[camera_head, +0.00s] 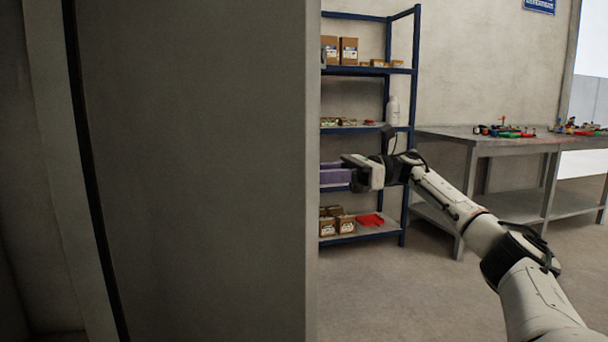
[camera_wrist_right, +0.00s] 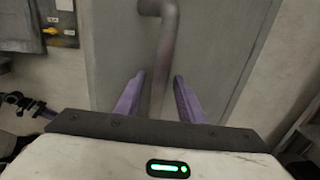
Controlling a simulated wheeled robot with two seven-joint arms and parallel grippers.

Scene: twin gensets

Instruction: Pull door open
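A large grey door (camera_head: 200,170) fills the left half of the head view, with its upright edge (camera_head: 313,200) near the middle. The room shows past that edge. My right gripper (camera_head: 334,177) reaches in from the right, and its purple fingertips pass out of sight behind the door edge. In the right wrist view the door face (camera_wrist_right: 215,50) has a grey bent-bar handle (camera_wrist_right: 165,45). My right gripper (camera_wrist_right: 159,95) is open, with one finger on each side of the handle's upright part and gaps visible. My left gripper is not in view.
A blue shelf rack (camera_head: 413,100) with boxes and a white bottle (camera_head: 392,110) stands behind my right arm. A metal table (camera_head: 500,143) with small coloured items stands at the right. Floor (camera_head: 400,290) is clear in front. A wall box (camera_wrist_right: 62,22) shows in the wrist view.

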